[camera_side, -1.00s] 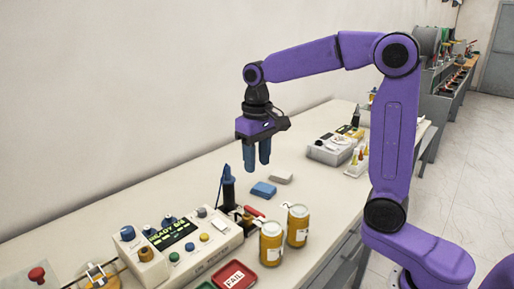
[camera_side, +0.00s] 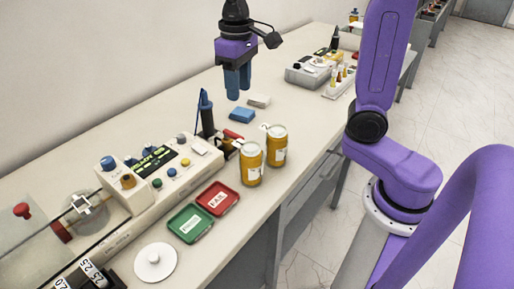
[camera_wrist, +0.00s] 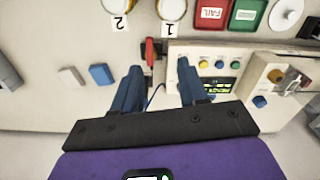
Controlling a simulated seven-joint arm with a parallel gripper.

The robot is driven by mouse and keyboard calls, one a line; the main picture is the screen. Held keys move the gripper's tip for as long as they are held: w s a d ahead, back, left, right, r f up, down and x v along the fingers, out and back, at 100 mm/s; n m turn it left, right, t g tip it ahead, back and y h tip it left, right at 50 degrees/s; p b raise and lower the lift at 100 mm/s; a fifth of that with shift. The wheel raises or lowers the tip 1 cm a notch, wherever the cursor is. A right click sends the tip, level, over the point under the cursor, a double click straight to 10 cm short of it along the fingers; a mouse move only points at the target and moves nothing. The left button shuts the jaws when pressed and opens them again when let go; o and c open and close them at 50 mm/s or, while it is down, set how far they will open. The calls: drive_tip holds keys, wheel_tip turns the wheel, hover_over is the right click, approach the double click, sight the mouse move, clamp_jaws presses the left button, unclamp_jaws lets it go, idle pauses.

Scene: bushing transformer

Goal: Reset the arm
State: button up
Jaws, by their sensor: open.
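My gripper (camera_side: 238,82) hangs pointing down above the bench in the side view, with its blue fingers apart and nothing between them. In the wrist view my gripper (camera_wrist: 157,84) shows two blue fingers spread wide with empty space between. The blue block (camera_side: 242,115) and the pale block (camera_side: 259,101) lie on the bench below and beside it. My purple arm stands at the right of the side view.
The test unit (camera_side: 160,170) with knobs and a display sits on the bench, a black upright probe (camera_side: 206,115) at its far end. Two yellow jars (camera_side: 251,165) stand nearby. A red tray (camera_side: 217,198) and green tray (camera_side: 190,223) lie in front. Bench space around the blocks is clear.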

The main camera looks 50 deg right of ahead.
drive_tip(key=s+f+n, duration=0.4)
drive_tip(key=s+n, duration=0.1)
drive_tip(key=s, duration=0.6)
drive_tip(key=s+d+f+n, duration=0.1)
drive_tip(key=s+f+n, duration=0.3)
drive_tip(key=s, duration=0.8)
drive_tip(key=shift+d+f+n, duration=0.25)
drive_tip(key=shift+f+n, duration=0.1)
drive_tip(key=shift+n, duration=0.35)
